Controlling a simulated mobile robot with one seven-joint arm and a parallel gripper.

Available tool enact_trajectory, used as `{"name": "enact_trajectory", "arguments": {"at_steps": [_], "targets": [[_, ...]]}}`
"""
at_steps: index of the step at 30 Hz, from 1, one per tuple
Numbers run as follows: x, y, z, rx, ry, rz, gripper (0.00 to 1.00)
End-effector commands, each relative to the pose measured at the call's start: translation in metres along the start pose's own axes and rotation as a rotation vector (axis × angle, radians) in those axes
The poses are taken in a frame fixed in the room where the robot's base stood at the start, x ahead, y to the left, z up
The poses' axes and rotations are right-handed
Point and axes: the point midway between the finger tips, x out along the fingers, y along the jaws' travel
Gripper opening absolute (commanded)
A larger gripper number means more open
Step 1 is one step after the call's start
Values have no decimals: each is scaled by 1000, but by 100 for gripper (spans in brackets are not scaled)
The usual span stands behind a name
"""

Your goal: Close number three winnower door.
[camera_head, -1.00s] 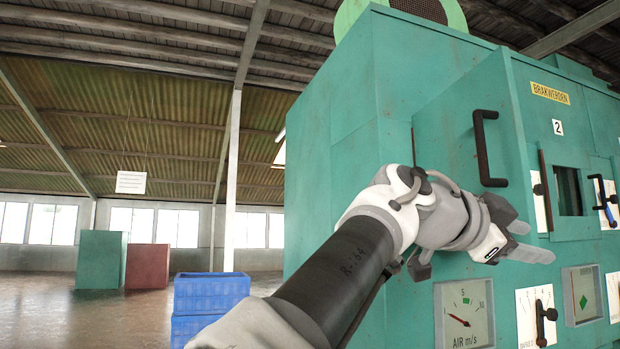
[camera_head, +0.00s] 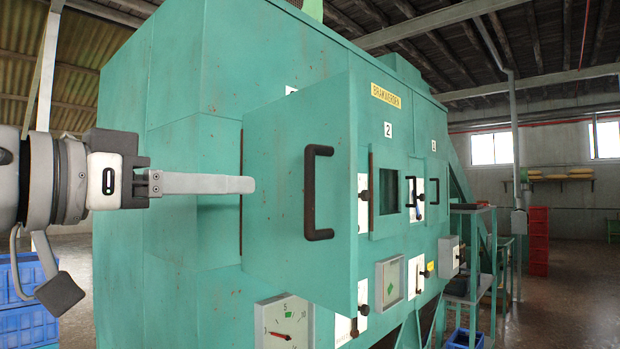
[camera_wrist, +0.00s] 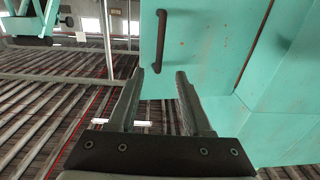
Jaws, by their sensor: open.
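A green door panel (camera_head: 275,180) stands swung out from the green winnower (camera_head: 170,130). It carries a dark upright bar handle (camera_head: 311,192). A number plate (camera_head: 291,89) peeks over its top edge, mostly hidden, so I cannot read it. My gripper (camera_head: 250,185) comes in from the left in the head view, its fingers level and pointing at the panel. The wrist view shows my gripper (camera_wrist: 168,72) open and empty, with the fingertips near the lower end of the panel (camera_wrist: 195,50) and its handle (camera_wrist: 161,42). I cannot tell whether they touch it.
A plate reading 2 (camera_head: 388,129) and smaller handles are on the winnower's front to the right. An air gauge (camera_head: 284,325) is below the panel. Blue crates (camera_head: 25,310) stand at the lower left. Open floor (camera_head: 570,300) lies at the right.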

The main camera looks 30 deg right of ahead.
Motion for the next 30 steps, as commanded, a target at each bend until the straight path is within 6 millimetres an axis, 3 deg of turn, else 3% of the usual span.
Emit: {"name": "enact_trajectory", "arguments": {"at_steps": [12, 18, 24, 30], "targets": [[94, 2, -2, 2, -3, 6, 50], [130, 2, -2, 2, -2, 5, 50], [149, 1, -1, 2, 1, 2, 50], [152, 1, 0, 2, 1, 2, 50]]}}
